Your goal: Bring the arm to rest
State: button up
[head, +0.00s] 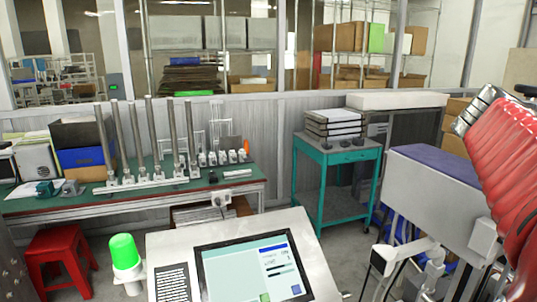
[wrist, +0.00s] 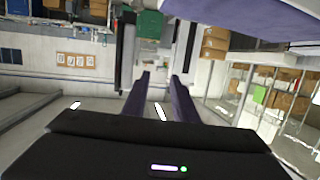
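My gripper (wrist: 160,82) shows in the wrist view, with two dark purple fingers standing apart. The gap between them is empty, and only distant floor and wall show through it. Nothing touches the fingertips. The gripper cannot be made out in the head view. The wrist view is steeply turned, with shelves and boxes at its right side and a purple-topped surface (wrist: 255,8) along its upper right edge.
A console with a lit screen (head: 252,268) and a green lamp (head: 124,251) stand in front. A green workbench (head: 75,200) with several upright posts is at left, beside a red stool (head: 60,252). A teal cart (head: 336,156) carries stacked flat cases. A purple-topped unit (head: 436,180) stands right.

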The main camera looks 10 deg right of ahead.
jog(key=w+a+f+n+t+y, duration=0.15)
jog(key=a+f+n+y, duration=0.25)
jog(key=a+f, duration=0.75)
jog(key=w+a+f+n+t+y, duration=0.1)
jog(key=w+a+f+n+y, duration=0.25)
jog(key=a+f, duration=0.75)
jog(key=s+a+f+n+y, duration=0.2)
jog(key=a+f, duration=0.1)
jog(key=a, duration=0.5)
jog(key=s+a+f+n+y, duration=0.3)
jog(key=a+f, duration=0.1)
jog(key=a, duration=0.4)
jog(key=s+a+f+n+y, duration=0.2)
jog(key=a+f, duration=0.2)
jog(key=a, duration=0.4)
jog(key=shift+s+a+n+g, duration=0.15)
jog(key=shift+s+n+g, duration=0.2)
jog(key=shift+g, duration=0.1)
jog(key=shift+f, duration=0.1)
